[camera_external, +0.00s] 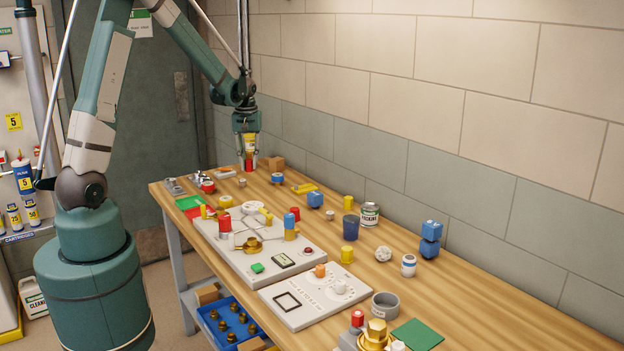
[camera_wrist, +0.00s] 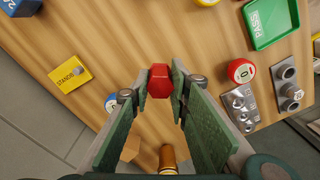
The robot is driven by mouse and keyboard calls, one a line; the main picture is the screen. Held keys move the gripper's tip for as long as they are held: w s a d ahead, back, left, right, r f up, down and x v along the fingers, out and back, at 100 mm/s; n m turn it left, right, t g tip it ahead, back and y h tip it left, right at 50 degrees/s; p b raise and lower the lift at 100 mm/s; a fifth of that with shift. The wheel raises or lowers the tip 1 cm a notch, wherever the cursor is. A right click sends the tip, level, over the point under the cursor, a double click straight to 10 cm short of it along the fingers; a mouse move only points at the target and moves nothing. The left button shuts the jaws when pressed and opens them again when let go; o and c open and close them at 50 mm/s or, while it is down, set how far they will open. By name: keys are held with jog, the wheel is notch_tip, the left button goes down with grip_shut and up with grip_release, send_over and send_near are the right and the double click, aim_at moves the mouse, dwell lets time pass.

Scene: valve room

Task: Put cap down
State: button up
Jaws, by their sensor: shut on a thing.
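My gripper (camera_wrist: 161,72) is shut on a small red cap (camera_wrist: 159,82), which sits between the fingertips in the wrist view. The cap looks faceted, and its red face shows towards the camera. In the external view my gripper (camera_external: 248,147) points straight down over the far end of the wooden table (camera_external: 435,277). Red (camera_external: 249,166) shows right under the fingers there, with yellow and white between them. I cannot tell how far the cap is from the table top.
A green PASS tray (camera_wrist: 270,40), a red ball-like item (camera_wrist: 241,71) and grey fittings (camera_wrist: 286,78) lie to the right in the wrist view. A yellow STANDBY pad (camera_wrist: 70,74) and blue item (camera_wrist: 110,103) lie left. A wooden block (camera_external: 276,163) stands nearby.

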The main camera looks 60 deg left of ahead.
jog(key=w+d+m, duration=0.4)
jog(key=w+m, duration=0.1)
jog(key=w, duration=0.5)
jog(key=w+d+m, duration=0.4)
jog(key=w+m, duration=0.2)
jog(key=w, duration=0.5)
jog(key=shift+d+r, duration=0.3)
jog(key=shift+d, duration=0.05)
jog(key=shift+f, duration=0.1)
send_over(304, 188)
jog(key=shift+w+a+f, duration=0.1)
jog(key=shift+f, duration=1.45)
jog(key=shift+w+f, duration=0.1)
jog(key=shift+f, duration=1.4)
jog(key=shift+f, duration=0.1)
jog(key=shift+f, duration=1.75)
jog(key=shift+f+b, duration=0.15)
jog(key=shift+b, duration=0.2)
jog(key=o, duration=0.8)
jog(key=shift+c, duration=0.2)
